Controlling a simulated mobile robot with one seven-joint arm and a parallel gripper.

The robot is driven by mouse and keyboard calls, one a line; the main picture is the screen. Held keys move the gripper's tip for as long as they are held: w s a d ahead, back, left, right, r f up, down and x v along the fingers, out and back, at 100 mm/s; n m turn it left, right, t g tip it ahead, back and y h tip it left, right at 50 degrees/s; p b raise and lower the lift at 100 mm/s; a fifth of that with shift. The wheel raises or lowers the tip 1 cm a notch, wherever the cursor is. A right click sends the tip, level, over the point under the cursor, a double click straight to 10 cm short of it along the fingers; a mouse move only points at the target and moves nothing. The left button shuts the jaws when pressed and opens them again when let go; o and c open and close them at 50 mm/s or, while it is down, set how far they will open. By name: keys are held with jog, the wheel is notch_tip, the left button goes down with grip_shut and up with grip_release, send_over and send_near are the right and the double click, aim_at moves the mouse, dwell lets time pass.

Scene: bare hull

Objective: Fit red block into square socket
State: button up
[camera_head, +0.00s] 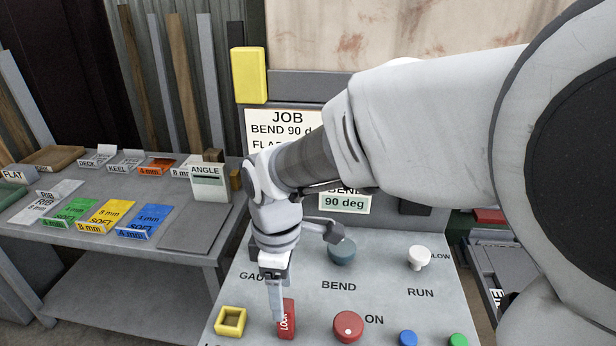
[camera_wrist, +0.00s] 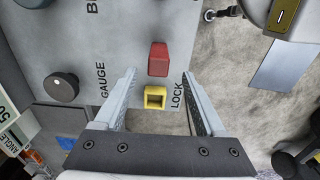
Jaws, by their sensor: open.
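The red block (camera_head: 287,321) stands on the sloping grey control panel and bears the word LOCK in the head view. The yellow square socket (camera_head: 230,321) is to its left, with an open dark centre. My gripper (camera_head: 276,308) points down over the panel and partly covers the block's left side. In the wrist view my gripper (camera_wrist: 160,74) is open, with its two fingers spread on either side. The red block (camera_wrist: 158,60) lies just beyond the fingertips, between their lines. The yellow socket (camera_wrist: 155,97) shows between the fingers, empty. I see no contact with the block.
A red round knob (camera_head: 348,326), a blue button (camera_head: 408,338), a green button (camera_head: 458,340), the dark BEND knob (camera_head: 342,251) and the white RUN knob (camera_head: 419,258) share the panel. A table (camera_head: 90,283) with labelled plates stands left.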

aim_at(285, 305)
notch_tip(285, 305, down, 7)
jog(key=shift+w+d+r, duration=0.1)
jog(key=shift+r, duration=0.1)
dwell(0.3)
grip_shut()
